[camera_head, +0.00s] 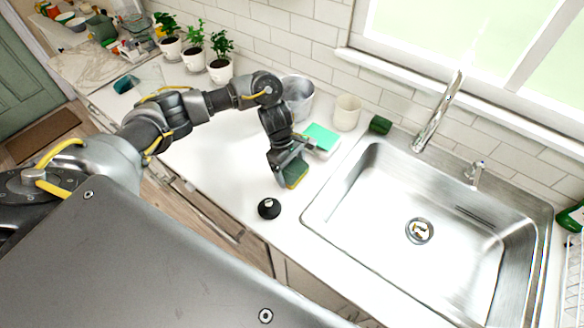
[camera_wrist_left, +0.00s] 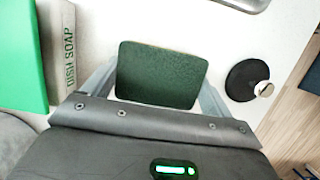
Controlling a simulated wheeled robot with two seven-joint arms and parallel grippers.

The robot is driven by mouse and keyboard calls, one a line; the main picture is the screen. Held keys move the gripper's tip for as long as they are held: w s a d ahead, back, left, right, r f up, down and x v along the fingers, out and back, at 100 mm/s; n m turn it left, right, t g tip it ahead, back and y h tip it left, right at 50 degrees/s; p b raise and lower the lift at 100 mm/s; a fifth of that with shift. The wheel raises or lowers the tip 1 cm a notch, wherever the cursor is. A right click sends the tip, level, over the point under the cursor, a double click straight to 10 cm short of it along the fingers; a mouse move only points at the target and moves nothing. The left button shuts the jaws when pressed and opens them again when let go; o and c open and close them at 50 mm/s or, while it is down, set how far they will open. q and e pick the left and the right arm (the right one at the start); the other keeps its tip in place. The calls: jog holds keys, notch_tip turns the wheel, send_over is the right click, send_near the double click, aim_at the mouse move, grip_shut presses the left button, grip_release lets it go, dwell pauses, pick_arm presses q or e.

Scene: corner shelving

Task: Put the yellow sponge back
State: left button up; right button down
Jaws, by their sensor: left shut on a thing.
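The yellow sponge (camera_head: 297,174) has a dark green scouring side. It is between the fingers of my left gripper (camera_head: 287,163), over the white counter left of the sink. In the left wrist view the sponge's green face (camera_wrist_left: 160,75) fills the space between the two fingers (camera_wrist_left: 158,88), which are shut on its sides. I cannot tell whether its underside touches the counter. A separate dark green block (camera_head: 380,124) lies at the sink's back left corner. My right gripper is not in view.
A green-and-white container (camera_head: 321,138), lettered DISH SOAP in the wrist view (camera_wrist_left: 65,45), is close behind the gripper. A cream cup (camera_head: 347,112) and metal pot (camera_head: 297,97) stand behind. A black round knob (camera_head: 269,208) sits in front. The steel sink (camera_head: 400,200) is at right.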

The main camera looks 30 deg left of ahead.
pick_arm(q)
jog(key=shift+f, duration=0.2)
jog(key=o, duration=0.8)
jog(key=shift+r, duration=0.15)
jog(key=shift+r, duration=0.2)
jog(key=b+v, duration=0.2)
jog(key=v, duration=0.9)
jog(key=shift+r, duration=0.35)
jog(key=shift+a, duration=0.1)
